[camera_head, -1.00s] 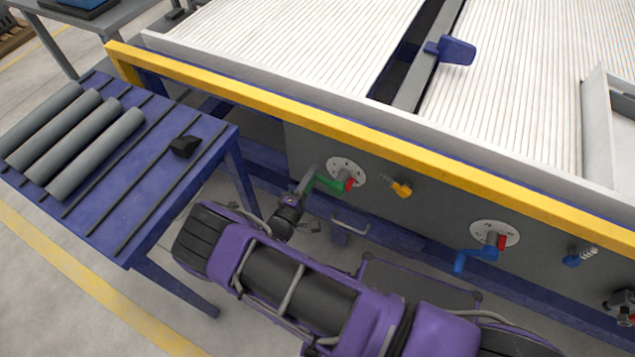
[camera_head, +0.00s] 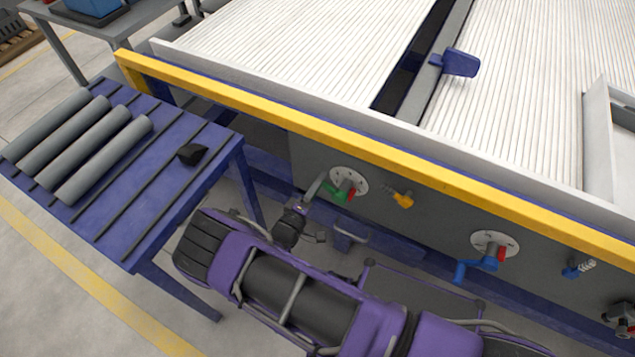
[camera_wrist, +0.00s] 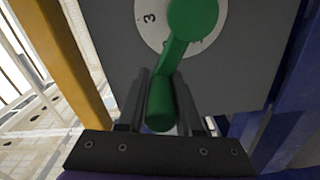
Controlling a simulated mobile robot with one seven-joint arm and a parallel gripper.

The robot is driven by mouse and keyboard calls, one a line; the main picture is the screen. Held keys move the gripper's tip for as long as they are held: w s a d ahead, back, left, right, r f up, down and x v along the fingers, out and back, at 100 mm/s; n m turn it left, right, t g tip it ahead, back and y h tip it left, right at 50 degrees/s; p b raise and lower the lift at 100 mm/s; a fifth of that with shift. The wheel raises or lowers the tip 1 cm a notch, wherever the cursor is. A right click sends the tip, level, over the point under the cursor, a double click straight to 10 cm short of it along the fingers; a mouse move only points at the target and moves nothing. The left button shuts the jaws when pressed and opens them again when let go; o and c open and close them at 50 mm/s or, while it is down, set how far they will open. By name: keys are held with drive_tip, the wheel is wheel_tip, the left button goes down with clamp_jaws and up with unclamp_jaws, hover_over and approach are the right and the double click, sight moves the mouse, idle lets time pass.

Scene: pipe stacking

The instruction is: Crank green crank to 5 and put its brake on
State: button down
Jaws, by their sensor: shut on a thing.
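The green crank (camera_head: 336,193) is on a white numbered dial (camera_head: 352,178) on the machine's grey front panel. In the wrist view the green crank (camera_wrist: 177,60) runs down from its hub to a handle between the two dark fingers. My gripper (camera_wrist: 163,100) is shut on that handle; it also shows in the head view (camera_head: 318,190). A 3 is readable on the dial (camera_wrist: 147,32) left of the hub; other numbers are mostly covered. A red part (camera_head: 356,189) sits beside the green crank.
A yellow rail (camera_head: 300,122) runs above the panel. A blue table (camera_head: 130,200) with several grey pipes (camera_head: 70,140) stands left.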

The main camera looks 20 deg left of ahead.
drive_tip(key=c, duration=0.6)
unclamp_jaws()
drive_tip(key=shift+d+r, duration=0.1)
drive_tip(key=shift+d, duration=0.05)
drive_tip(key=shift+c, duration=0.2)
drive_tip(key=s+a, duration=0.1)
drive_tip(key=s, duration=1.6)
drive_tip(key=shift+s+a, duration=0.2)
drive_tip(key=shift+c, duration=0.2)
